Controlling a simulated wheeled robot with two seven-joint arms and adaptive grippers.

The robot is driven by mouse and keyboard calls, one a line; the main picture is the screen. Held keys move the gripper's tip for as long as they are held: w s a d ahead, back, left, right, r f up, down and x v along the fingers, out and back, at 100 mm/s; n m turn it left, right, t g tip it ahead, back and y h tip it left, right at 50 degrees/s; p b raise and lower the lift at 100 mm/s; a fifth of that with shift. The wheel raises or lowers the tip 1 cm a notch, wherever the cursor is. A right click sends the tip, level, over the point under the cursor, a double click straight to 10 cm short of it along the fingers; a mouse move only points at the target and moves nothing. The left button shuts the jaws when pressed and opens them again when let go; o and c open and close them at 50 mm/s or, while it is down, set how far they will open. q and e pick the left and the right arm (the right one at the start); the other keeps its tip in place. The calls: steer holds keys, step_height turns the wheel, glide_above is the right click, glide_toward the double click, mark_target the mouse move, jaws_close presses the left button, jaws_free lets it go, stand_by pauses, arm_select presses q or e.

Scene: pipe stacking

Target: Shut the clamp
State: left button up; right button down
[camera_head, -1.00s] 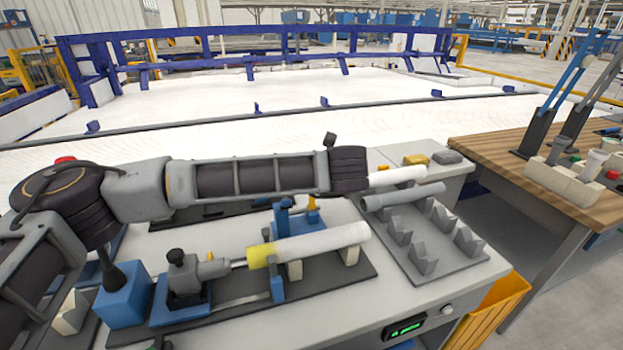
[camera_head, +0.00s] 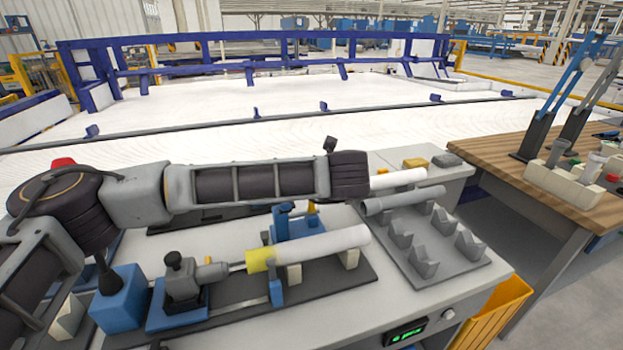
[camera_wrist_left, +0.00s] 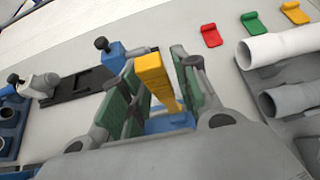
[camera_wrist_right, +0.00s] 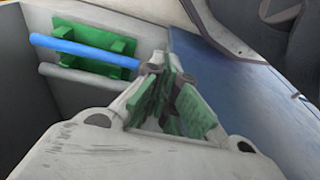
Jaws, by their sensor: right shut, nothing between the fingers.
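The clamp's yellow lever (camera_wrist_left: 150,75) stands up toward the camera between the fingers of my left gripper (camera_wrist_left: 152,95) in the left wrist view. The gripper is open, with its green pads on either side; I cannot tell whether they touch the lever. The clamp's blue base (camera_wrist_left: 172,124) is below. In the head view, the blue clamp (camera_head: 300,225) shows below my left arm, its yellow part (camera_head: 313,209) partly hidden. My left fingers are hidden there. My right gripper (camera_wrist_right: 172,100) is shut and empty, away from the bench top.
A white pipe with a yellow end (camera_head: 320,243) lies in supports in front of the clamp. A grey rack (camera_head: 440,255) holding a grey pipe is to the right. A blue rod (camera_wrist_right: 85,50) by a green plate is near my right gripper.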

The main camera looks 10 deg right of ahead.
arm_select(q)
steer(key=shift+r, duration=0.1)
stand_by(0.3)
steer(key=shift+v, duration=5.9)
steer(key=shift+r, duration=0.1)
